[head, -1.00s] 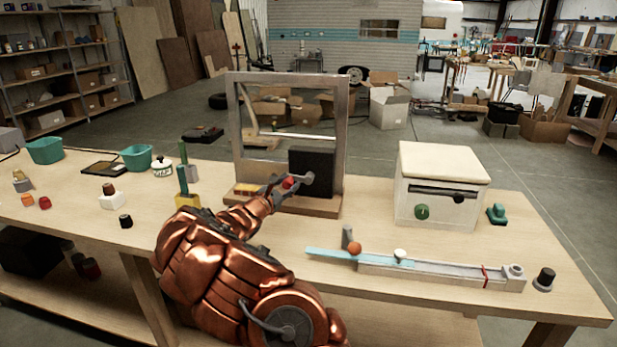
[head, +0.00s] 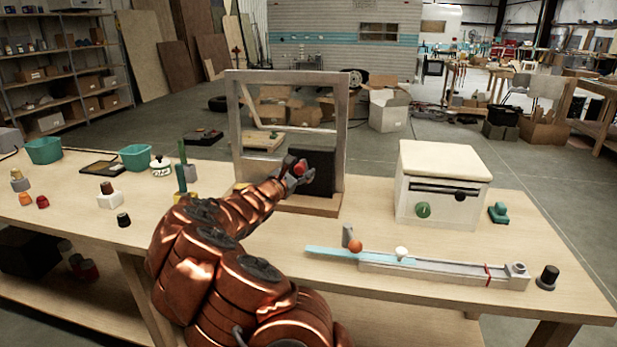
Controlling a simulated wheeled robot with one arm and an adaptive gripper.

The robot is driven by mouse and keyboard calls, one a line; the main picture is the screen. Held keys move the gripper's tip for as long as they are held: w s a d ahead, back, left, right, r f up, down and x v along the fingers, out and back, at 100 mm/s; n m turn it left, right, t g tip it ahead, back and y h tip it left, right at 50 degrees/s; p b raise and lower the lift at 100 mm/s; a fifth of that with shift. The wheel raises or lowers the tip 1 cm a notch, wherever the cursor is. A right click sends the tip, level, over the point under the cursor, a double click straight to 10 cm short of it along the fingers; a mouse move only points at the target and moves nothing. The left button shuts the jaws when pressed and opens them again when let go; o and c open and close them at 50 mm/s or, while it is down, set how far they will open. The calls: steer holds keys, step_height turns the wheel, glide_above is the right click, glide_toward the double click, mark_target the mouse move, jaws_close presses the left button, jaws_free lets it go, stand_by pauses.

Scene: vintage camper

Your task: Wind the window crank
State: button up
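The window rig is a grey upright frame (head: 341,110) on a wooden base (head: 318,206) on the workbench. A black box (head: 322,160) is fixed in its lower right part. The crank's red knob (head: 300,168) shows in front of this box. My gripper (head: 297,172) reaches it from the lower left, with its fingers on either side of the knob, and looks shut on it. The crank's metal arm is mostly hidden by my gripper. A pale bar (head: 300,130) crosses the frame opening above the box.
A yellow holder with a green upright piece (head: 182,152) stands close left of my arm. A white box with a cushioned lid (head: 445,163) stands to the right. A slide rail (head: 440,273) lies in front of it. Teal bins (head: 44,151) are at the far left.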

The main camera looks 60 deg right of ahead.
steer(key=shift+a+f, duration=0.1)
stand_by(0.3)
steer(key=shift+s+a+b, duration=0.2)
steer(key=shift+a+b, duration=0.2)
steer(key=shift+a, duration=0.1)
steer(key=shift+s+a+b, duration=0.35)
steer(key=shift+a, duration=0.55)
steer(key=shift+s+a+b, duration=0.35)
steer(key=shift+a, duration=0.5)
steer(key=shift+a, duration=0.85)
steer(key=a, duration=1)
steer(key=shift+s+a+f, duration=0.15)
steer(key=shift+s+f, duration=0.1)
steer(key=shift+s, duration=0.1)
